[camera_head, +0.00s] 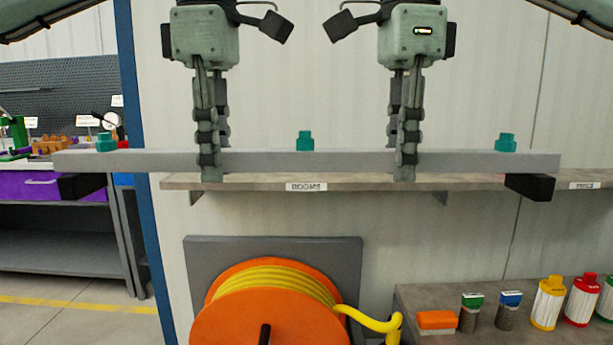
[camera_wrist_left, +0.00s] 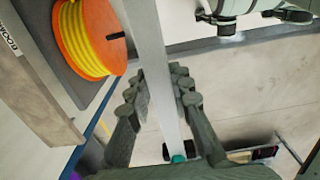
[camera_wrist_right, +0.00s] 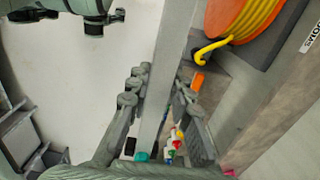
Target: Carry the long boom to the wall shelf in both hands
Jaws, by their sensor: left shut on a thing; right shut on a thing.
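The long boom (camera_head: 258,161) is a straight grey bar with teal nozzles on top and a black block under each end. It hangs level across the head view. My left gripper (camera_head: 211,160) is shut on it left of the middle nozzle, and my right gripper (camera_head: 407,160) is shut on it to the right. The wall shelf (camera_head: 245,183), a grey-brown board labelled BOOMS, shows just behind and below the boom. In the left wrist view a gap shows between the boom (camera_wrist_left: 150,50) and the shelf (camera_wrist_left: 35,100), so they are apart.
An orange reel with yellow hose (camera_head: 250,310) is mounted below the shelf. A lower counter (camera_head: 425,294) at right bears several bottles and small parts. A blue post (camera_head: 130,120) and a workbench (camera_head: 60,249) stand at left, behind the boom's left end.

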